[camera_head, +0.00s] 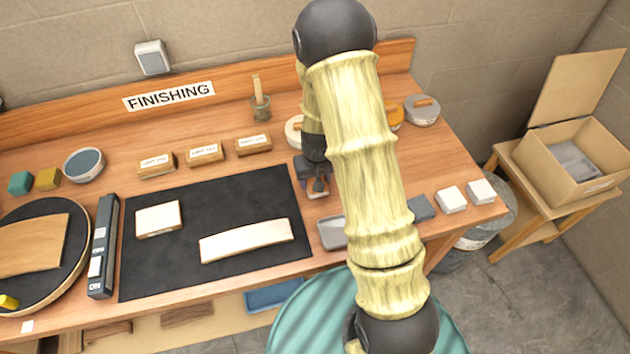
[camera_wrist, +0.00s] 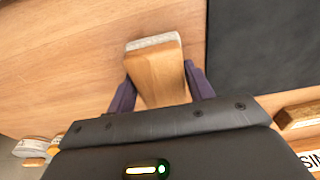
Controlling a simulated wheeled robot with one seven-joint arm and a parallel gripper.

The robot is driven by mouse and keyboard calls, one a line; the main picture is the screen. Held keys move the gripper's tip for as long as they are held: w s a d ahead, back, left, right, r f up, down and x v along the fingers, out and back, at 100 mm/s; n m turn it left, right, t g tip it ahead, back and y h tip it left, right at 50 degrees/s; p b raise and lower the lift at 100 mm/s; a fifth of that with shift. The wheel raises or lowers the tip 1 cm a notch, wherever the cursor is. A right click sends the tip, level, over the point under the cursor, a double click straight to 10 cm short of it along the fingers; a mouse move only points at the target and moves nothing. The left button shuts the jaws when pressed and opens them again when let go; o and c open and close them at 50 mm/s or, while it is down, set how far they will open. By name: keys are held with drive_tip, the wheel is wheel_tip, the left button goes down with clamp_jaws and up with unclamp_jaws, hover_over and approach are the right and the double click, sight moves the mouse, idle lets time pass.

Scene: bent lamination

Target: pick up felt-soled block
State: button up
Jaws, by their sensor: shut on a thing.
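The felt-soled block (camera_wrist: 158,75) is a wooden block with a pale grey felt layer along one end. In the wrist view it sits between the two dark fingers of my gripper (camera_wrist: 160,85), which are shut on its sides. In the head view my gripper (camera_head: 318,186) is low over the bench, just right of the black mat, and the block shows only as a small pale edge beneath it. I cannot tell whether the block touches the bench top.
The black mat (camera_head: 215,275) holds a pale square piece (camera_head: 158,219) and a long pale strip (camera_head: 246,241). A grey tray (camera_head: 331,233) lies close in front of my gripper. Labelled wooden blocks (camera_head: 205,154) stand behind the mat. An open cardboard box (camera_head: 570,160) stands at right.

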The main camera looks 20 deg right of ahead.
wheel_tip(320, 180, up, 8)
drive_tip(key=shift+r+b, duration=0.1)
drive_tip(key=shift+b, duration=0.35)
drive_tip(key=shift+s+r, duration=0.2)
drive_tip(key=shift+r, duration=0.35)
drive_tip(key=shift+w, duration=0.1)
drive_tip(key=shift+a, duration=0.1)
drive_tip(key=o, duration=0.5)
drive_tip(key=shift+c, duration=0.2)
drive_tip(key=c, duration=0.4)
drive_tip(key=shift+o, duration=0.2)
